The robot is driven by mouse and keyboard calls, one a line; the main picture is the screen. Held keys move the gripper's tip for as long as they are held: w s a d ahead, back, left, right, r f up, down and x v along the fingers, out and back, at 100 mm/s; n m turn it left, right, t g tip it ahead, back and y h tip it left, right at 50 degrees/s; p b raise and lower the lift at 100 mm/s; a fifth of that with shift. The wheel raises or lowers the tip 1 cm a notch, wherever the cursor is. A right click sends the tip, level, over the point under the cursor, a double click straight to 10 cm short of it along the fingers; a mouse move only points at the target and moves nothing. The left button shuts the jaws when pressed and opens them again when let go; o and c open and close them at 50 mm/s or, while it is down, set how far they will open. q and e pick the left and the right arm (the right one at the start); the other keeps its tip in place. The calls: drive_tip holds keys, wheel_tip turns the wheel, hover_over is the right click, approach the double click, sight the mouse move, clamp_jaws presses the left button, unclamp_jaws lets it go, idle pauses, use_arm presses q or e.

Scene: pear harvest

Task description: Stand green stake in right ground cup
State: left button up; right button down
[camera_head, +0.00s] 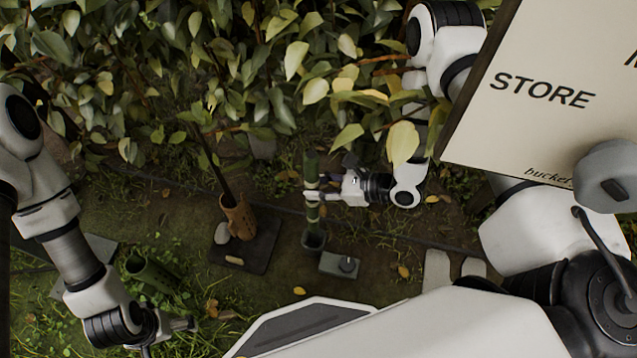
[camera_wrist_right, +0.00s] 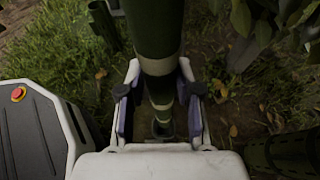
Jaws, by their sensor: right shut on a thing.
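The green stake (camera_head: 312,170) has pale bands and stands about upright in the head view. My right gripper (camera_head: 311,190) is shut on it at mid-length; the stake also shows between the fingers in the right wrist view (camera_wrist_right: 160,65). The dark ground cup (camera_head: 314,242) is directly below the stake. The stake's lower end meets the cup's mouth in the picture; I cannot tell how deep it sits. My left gripper (camera_head: 185,326) is low at the left, away from the stake; its finger opening is unclear.
A brown holder (camera_head: 239,217) with a dark stick stands on a dark mat (camera_head: 262,252) left of the cup. A grey box with a knob (camera_head: 339,265) is close to the cup's right. A green tube (camera_head: 150,272) is further left. Foliage (camera_head: 270,60) hangs behind; a STORE board (camera_head: 530,120) is at right.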

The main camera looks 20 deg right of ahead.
sight(318, 215)
wheel_tip(318, 215, down, 4)
drive_tip(key=shift+r+b, duration=0.2)
drive_tip(key=shift+b, duration=1)
wheel_tip(318, 215, down, 8)
drive_tip(key=b, duration=1.8)
drive_tip(key=shift+f+b, duration=0.1)
drive_tip(key=shift+b, duration=0.3)
drive_tip(key=shift+f+b, duration=0.65)
drive_tip(key=shift+f, duration=1.1)
